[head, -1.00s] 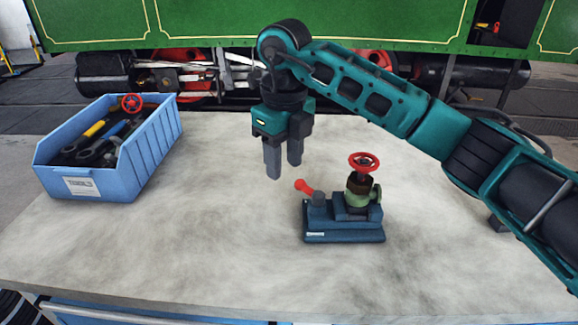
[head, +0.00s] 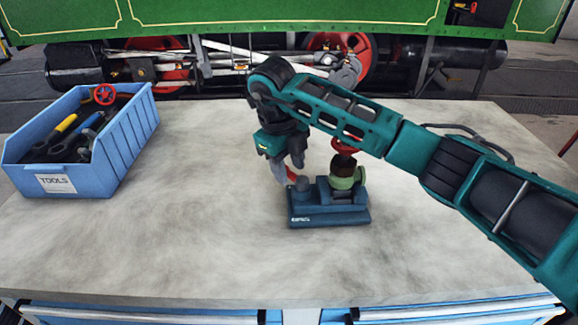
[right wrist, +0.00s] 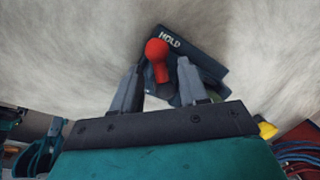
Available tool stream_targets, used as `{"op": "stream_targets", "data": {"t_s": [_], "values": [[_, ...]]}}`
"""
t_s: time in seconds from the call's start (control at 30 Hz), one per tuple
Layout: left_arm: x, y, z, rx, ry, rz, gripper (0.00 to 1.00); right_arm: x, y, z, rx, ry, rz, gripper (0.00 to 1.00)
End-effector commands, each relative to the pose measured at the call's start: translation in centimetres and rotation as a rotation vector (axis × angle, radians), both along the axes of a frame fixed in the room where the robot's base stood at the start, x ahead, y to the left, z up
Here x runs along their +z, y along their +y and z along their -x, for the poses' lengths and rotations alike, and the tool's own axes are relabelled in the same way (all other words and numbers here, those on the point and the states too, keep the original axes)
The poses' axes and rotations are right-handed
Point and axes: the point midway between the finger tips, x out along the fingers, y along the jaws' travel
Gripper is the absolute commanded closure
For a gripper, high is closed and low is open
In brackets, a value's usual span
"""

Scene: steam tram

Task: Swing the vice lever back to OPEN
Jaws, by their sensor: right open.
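The blue vice (head: 330,212) stands on the grey bench, with a green valve body (head: 345,178) and red handwheel (head: 343,146) on it, the wheel partly behind my right arm. The vice lever, with its red knob (head: 292,175), sticks out at the vice's left side. My right gripper (head: 285,174) is open, pointing down at the lever. In the right wrist view the red knob (right wrist: 157,52) shows between the two fingertips (right wrist: 157,72), with a gap on each side. The word HOLD (right wrist: 169,40) is readable on the vice base beside it. My left gripper is not in view.
A blue tool box (head: 125,150) marked TOOLS stands at the left of the bench, holding tools and a red handwheel (head: 104,94). The bench top (head: 180,240) is bare in front and between box and vice. A green tram stands behind.

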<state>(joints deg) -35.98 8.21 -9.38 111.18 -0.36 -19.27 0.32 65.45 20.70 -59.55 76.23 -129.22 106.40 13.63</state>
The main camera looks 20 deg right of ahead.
Motion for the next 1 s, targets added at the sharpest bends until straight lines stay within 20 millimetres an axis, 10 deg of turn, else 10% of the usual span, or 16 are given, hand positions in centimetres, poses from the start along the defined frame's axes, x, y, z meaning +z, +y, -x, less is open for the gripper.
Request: {"op": "stream_targets", "data": {"t_s": [0.37, 0.8, 1.0], "values": [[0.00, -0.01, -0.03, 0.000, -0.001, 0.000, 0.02, -0.57, -0.12, -0.08, -0.001, -0.001, -0.001, 0.57], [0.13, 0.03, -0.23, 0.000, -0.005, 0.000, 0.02, -0.55, -0.11, -0.07, -0.001, -0.001, -0.001, 0.99], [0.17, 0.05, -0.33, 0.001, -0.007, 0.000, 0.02, -0.54, -0.10, -0.07, 0.002, -0.001, -0.001, 1.00]]}}
